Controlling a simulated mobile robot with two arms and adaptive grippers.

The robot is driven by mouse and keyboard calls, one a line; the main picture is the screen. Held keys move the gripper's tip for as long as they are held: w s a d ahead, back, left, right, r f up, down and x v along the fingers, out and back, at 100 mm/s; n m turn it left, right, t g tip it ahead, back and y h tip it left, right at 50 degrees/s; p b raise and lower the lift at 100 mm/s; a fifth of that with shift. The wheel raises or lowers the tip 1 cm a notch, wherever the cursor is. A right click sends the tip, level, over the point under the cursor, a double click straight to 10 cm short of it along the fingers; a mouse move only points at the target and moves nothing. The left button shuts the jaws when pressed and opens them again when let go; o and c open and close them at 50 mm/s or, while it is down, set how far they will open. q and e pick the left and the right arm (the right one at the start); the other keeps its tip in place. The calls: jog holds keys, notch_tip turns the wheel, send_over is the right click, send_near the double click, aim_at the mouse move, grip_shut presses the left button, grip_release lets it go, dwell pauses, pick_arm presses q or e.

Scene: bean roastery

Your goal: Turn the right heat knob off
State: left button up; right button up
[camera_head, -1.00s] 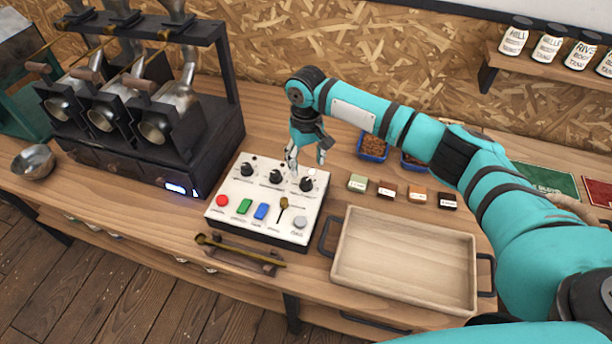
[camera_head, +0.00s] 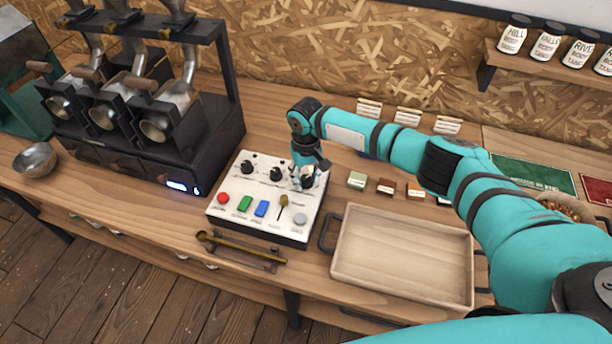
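The white control panel (camera_head: 237,207) lies on the wooden counter. It has a row of black knobs: a left knob (camera_head: 247,167), a middle knob (camera_head: 275,174) and the right heat knob (camera_head: 307,181) near its right edge. My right gripper (camera_head: 306,184) points down at the right knob, with its fingertips at the knob's level. The knob is largely covered by the fingers, and I cannot tell whether they touch or grip it. My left gripper is not in view.
A red button (camera_head: 222,198), a brass lever (camera_head: 283,203) and coloured switches sit in the panel's front row. An empty wooden tray (camera_head: 404,257) stands right of the panel. The black roaster (camera_head: 150,130) stands to the left. Small labelled blocks (camera_head: 386,187) lie behind the tray.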

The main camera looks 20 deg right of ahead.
jog(key=c, duration=0.6)
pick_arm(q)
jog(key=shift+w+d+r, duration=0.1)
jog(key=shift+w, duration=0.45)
